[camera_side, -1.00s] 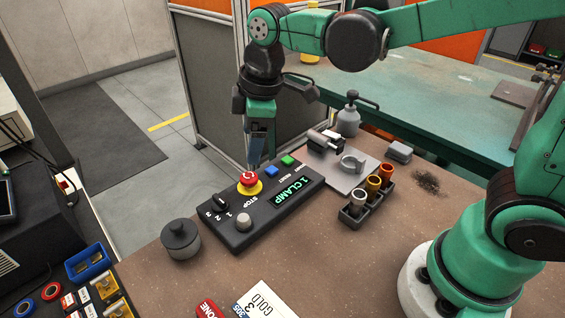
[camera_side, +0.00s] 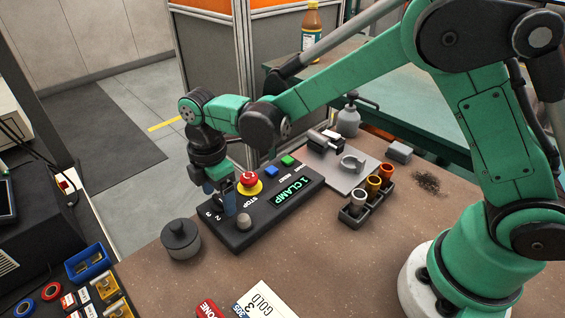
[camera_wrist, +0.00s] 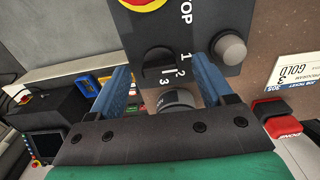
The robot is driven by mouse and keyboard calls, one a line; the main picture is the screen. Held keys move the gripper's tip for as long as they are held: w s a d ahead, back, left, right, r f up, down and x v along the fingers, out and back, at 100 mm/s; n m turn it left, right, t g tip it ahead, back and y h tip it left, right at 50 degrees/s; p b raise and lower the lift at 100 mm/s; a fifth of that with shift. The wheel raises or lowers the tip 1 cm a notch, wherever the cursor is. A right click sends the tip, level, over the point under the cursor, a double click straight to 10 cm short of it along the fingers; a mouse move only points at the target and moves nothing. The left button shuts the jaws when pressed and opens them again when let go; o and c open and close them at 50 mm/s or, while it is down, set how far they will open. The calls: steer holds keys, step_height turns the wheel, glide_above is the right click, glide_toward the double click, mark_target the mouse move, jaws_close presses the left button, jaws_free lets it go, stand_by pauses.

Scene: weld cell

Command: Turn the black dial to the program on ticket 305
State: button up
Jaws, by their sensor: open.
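The black dial (camera_wrist: 157,62) sits on the dark control box (camera_wrist: 216,14) beside the numbers 1, 2 and 3. My gripper (camera_wrist: 160,70) is open, with one blue finger on either side of the dial in the wrist view; contact cannot be told. In the side view my gripper (camera_side: 224,203) is low over the dial end of the box. The ticket (camera_wrist: 288,69) shows 305, program 3, GOLD; it also lies at the front in the side view (camera_side: 264,303).
A red stop button (camera_side: 249,178) and a grey knob (camera_side: 243,221) stand close to my gripper on the box. A grey lidded pot (camera_side: 181,240) is left of it. A red DONE block (camera_side: 208,309) lies beside the ticket. The bench front is mostly clear.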

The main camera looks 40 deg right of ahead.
jaws_close()
steer(key=shift+m, duration=0.3)
steer(key=m, duration=0.3)
steer(key=shift+m, duration=0.4)
steer(key=m, duration=0.9)
steer(key=shift+m, duration=2.3)
